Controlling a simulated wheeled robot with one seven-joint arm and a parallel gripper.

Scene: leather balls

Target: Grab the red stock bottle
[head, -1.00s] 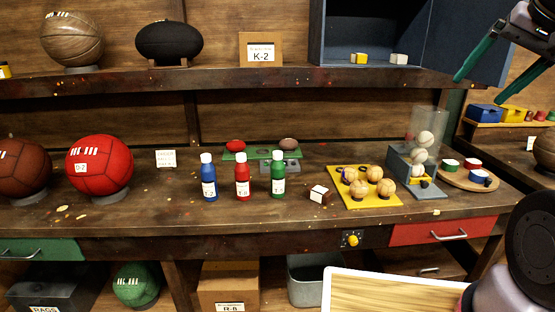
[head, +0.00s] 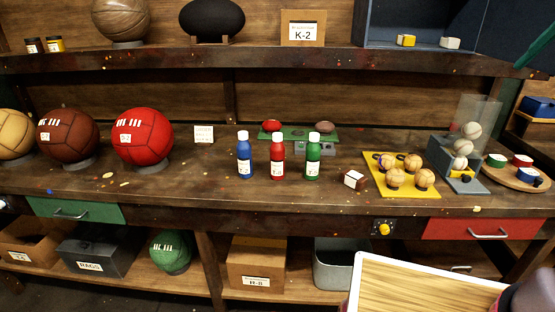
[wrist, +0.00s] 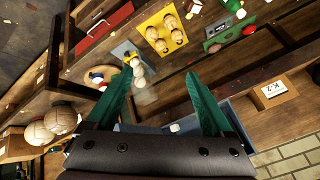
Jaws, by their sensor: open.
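The red stock bottle (head: 277,157) stands upright on the workbench (head: 330,208) in the head view, with a white cap and white label. It is between a blue bottle (head: 245,157) and a green bottle (head: 313,157), with narrow gaps beside it. My gripper (wrist: 160,78) shows in the wrist view with two green fingers spread wide and nothing between them. In the head view only a bit of a green finger shows at the upper right edge, far right of and above the bottles. I cannot clearly make out the red bottle in the wrist view.
Behind the bottles is a green stand (head: 296,133) with two small oval balls. A small red-and-white box (head: 354,180) and a yellow tray (head: 433,190) of balls lie to the right. A red ball (head: 142,137) sits left. The upper shelf (head: 270,60) runs above. Bench in front is clear.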

